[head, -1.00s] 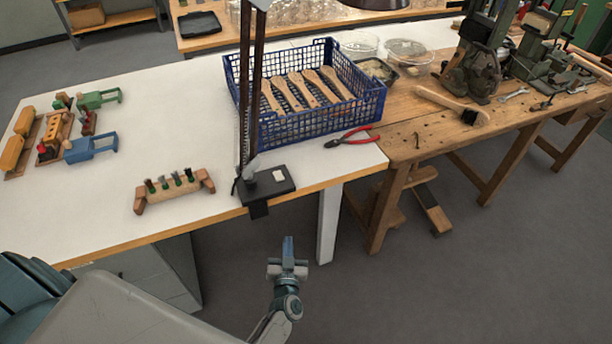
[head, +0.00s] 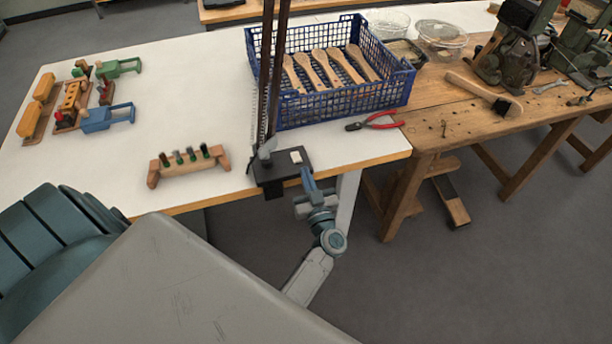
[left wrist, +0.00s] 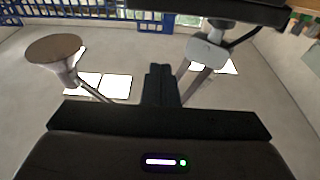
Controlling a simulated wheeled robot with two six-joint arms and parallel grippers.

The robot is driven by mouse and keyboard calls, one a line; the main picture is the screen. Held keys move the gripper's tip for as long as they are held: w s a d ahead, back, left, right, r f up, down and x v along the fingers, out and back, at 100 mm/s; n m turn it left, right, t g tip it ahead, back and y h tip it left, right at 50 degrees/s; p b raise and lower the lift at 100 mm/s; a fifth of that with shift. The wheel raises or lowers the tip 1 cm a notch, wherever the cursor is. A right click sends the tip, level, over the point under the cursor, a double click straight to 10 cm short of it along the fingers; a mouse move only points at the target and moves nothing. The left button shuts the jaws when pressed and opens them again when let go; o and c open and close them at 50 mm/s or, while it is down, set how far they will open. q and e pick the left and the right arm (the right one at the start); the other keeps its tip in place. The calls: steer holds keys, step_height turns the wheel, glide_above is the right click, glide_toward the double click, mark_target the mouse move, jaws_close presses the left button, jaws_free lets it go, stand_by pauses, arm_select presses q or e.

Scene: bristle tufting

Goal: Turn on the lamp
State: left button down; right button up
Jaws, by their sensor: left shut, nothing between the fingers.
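The lamp stands at the front edge of the white table, with a black base (head: 270,176) and two dark upright arms (head: 271,75). Its head is out of the picture. A small white switch (head: 296,157) sits on top of the base. My left gripper (head: 307,178) is shut and empty, at the front right corner of the base; I cannot tell whether it touches. In the left wrist view its shut fingers (left wrist: 160,84) point toward a dark slab (left wrist: 215,10) at the top, likely the lamp base. My right gripper is not in view.
A blue crate (head: 340,108) with wooden brushes stands behind the lamp. Red pliers (head: 375,122) lie right of it. A wooden block with small tufts (head: 188,166) lies to the left. A wooden workbench (head: 440,130) adjoins on the right.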

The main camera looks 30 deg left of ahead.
arm_select(q)
steer(key=r+b, duration=0.1)
glide_above(299, 163)
steer(key=s, duration=0.1)
steer(key=shift+s+d+r, duration=0.15)
steer(key=shift+d+r, duration=0.05)
steer(key=shift+d, duration=0.15)
step_height(299, 163, down, 3)
steer(key=b, duration=0.3)
steer(key=shift+s+d+r+b, duration=0.1)
steer(key=shift+r+b, duration=0.05)
steer(key=shift+b, duration=0.2)
steer(key=shift+f+b, duration=0.6)
steer(key=shift+b, duration=0.2)
steer(key=shift+d+r, duration=0.1)
